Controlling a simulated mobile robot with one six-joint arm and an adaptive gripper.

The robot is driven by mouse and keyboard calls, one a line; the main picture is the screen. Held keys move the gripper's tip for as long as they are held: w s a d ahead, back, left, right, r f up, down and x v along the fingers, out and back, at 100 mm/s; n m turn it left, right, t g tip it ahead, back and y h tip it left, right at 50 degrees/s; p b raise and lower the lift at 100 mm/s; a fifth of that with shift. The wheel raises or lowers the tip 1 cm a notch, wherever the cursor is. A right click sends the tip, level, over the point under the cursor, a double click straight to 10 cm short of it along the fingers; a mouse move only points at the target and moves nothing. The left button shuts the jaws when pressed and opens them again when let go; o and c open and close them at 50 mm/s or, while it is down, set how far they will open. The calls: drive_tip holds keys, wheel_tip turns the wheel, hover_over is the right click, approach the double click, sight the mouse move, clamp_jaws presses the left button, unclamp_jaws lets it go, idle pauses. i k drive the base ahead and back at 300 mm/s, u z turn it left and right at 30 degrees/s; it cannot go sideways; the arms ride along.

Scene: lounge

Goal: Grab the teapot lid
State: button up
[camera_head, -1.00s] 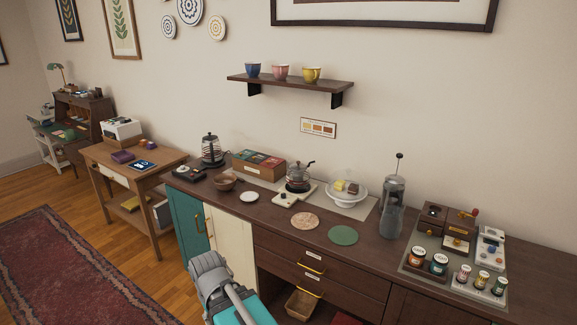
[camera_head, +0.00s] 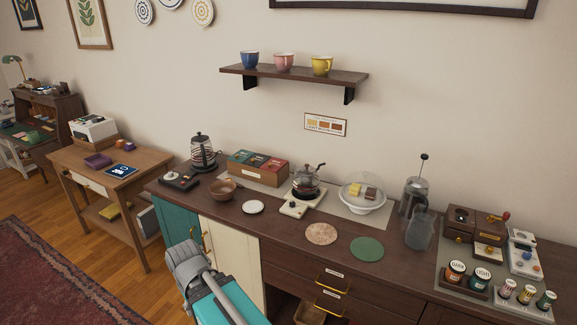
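The teapot (camera_head: 307,181) is a glass pot with a dark handle and spout. It stands on a small white burner plate (camera_head: 293,209) in the middle of the sideboard. Its dark lid (camera_head: 305,169) appears to sit on top, though it is small in this view. My arm enters at the bottom, left of centre, well in front of the teapot and apart from it. My gripper's fingers are not visible.
The sideboard (camera_head: 285,234) also bears a kettle (camera_head: 203,152), a tea box (camera_head: 257,168), a bowl (camera_head: 222,190), a domed cake stand (camera_head: 363,192), a French press (camera_head: 416,196) and a glass pitcher (camera_head: 420,230). Round mats lie in front. A shelf (camera_head: 293,75) with cups hangs above.

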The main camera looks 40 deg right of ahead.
sight(305, 171)
drive_tip(key=i, duration=0.9)
drive_tip(key=z, duration=1.1)
